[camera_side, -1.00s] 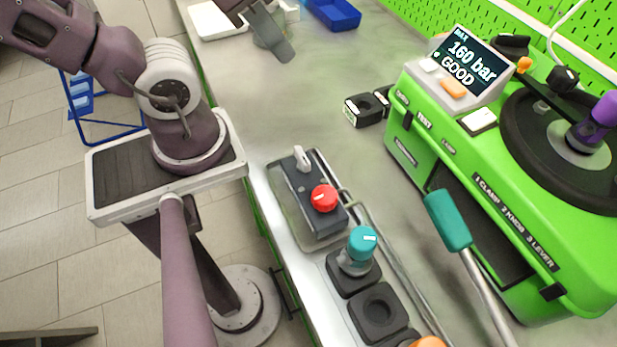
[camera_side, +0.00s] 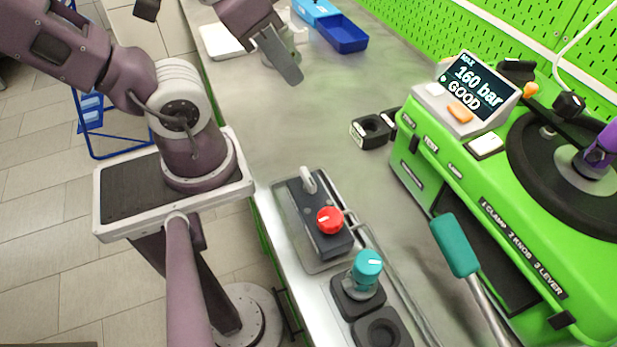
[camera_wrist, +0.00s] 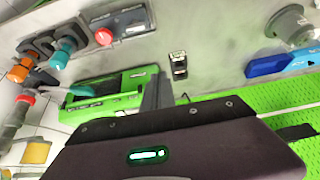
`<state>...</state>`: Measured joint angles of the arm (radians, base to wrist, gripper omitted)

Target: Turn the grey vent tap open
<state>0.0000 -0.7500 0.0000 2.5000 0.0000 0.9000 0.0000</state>
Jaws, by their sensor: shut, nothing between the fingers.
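The grey vent tap (camera_side: 308,181) is a small pale lever standing on the far end of a dark block (camera_side: 318,240). A red knob (camera_side: 330,220) sits on the block's near end. In the wrist view the block (camera_wrist: 128,22) and red knob (camera_wrist: 104,36) show at the upper left; I cannot make out the tap's lever clearly there. My gripper (camera_side: 290,76) is shut and empty, high in the side view, well apart from the tap. Its grey fingers (camera_wrist: 157,92) also show in the wrist view.
A teal-handled lever (camera_side: 455,245) juts toward the block. A teal-topped part (camera_side: 367,268) stands near the block. A black part (camera_side: 371,131) and blue tray (camera_side: 342,34) lie further back.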

